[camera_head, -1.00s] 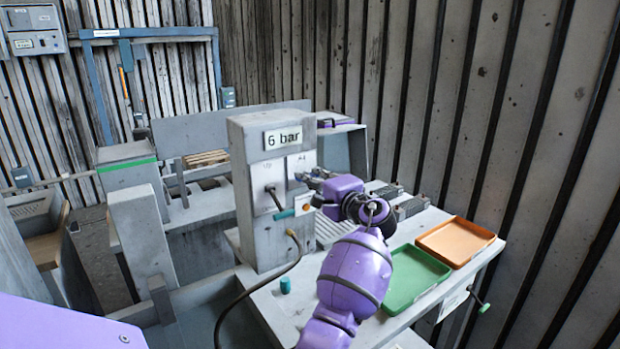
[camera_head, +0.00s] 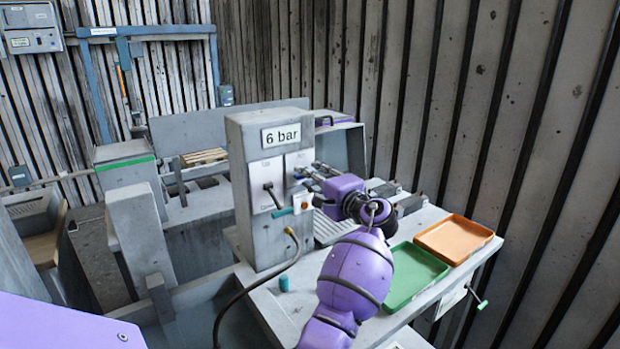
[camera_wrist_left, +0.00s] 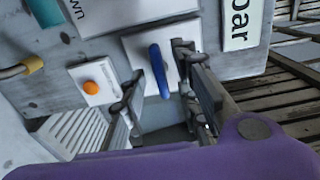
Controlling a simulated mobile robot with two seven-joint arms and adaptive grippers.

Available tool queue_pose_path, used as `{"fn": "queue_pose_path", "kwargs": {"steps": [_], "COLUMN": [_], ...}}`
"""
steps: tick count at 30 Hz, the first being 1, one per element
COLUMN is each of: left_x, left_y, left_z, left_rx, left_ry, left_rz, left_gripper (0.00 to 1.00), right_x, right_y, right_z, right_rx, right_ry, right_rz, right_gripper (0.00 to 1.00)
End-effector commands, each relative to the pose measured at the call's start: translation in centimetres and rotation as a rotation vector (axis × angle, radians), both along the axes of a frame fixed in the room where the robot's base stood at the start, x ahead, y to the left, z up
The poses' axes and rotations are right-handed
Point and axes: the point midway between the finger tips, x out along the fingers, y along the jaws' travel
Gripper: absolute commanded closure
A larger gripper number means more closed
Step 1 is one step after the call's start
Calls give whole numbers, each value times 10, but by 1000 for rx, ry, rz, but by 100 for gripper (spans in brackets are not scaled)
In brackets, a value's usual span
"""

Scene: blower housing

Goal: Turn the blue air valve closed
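The blue air valve handle (camera_wrist_left: 160,71) shows in the left wrist view as a slim blue lever. It stands out from a white plate (camera_wrist_left: 150,48) on the grey housing. My left gripper (camera_wrist_left: 162,85) is open, with one finger on each side of the lever in this view. I cannot see contact with it. In the head view my left gripper (camera_head: 306,172) is at the right-hand white panel of the "6 bar" column (camera_head: 272,232). There the blue handle is not clearly visible. My right gripper is not in view.
A black lever (camera_head: 272,193) and a teal handle (camera_head: 282,212) stick out near the valve. An orange button (camera_wrist_left: 90,88) sits beside it. A green tray (camera_head: 412,275) and an orange tray (camera_head: 455,238) lie on the bench. A hose (camera_head: 262,276) hangs from the column.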

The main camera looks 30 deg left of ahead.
Motion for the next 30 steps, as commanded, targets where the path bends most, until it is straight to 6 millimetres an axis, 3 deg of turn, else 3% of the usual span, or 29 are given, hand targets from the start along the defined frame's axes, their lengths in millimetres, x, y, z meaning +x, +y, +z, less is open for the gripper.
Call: {"fn": "queue_pose_path", "kwargs": {"steps": [15, 21, 30], "left_x": [-37, -43, -43], "left_y": [-91, -103, -103], "left_z": [-1, -1, 0], "left_rx": [-2, -1, -1], "left_ry": [1, 1, 1], "left_rz": [-2, 0, 0], "left_gripper": [71, 71, 71], "right_x": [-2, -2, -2], "right_y": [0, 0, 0], "right_z": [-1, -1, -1], "right_rx": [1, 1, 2], "right_ry": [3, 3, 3], "right_rz": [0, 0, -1], "right_gripper": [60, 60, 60]}}
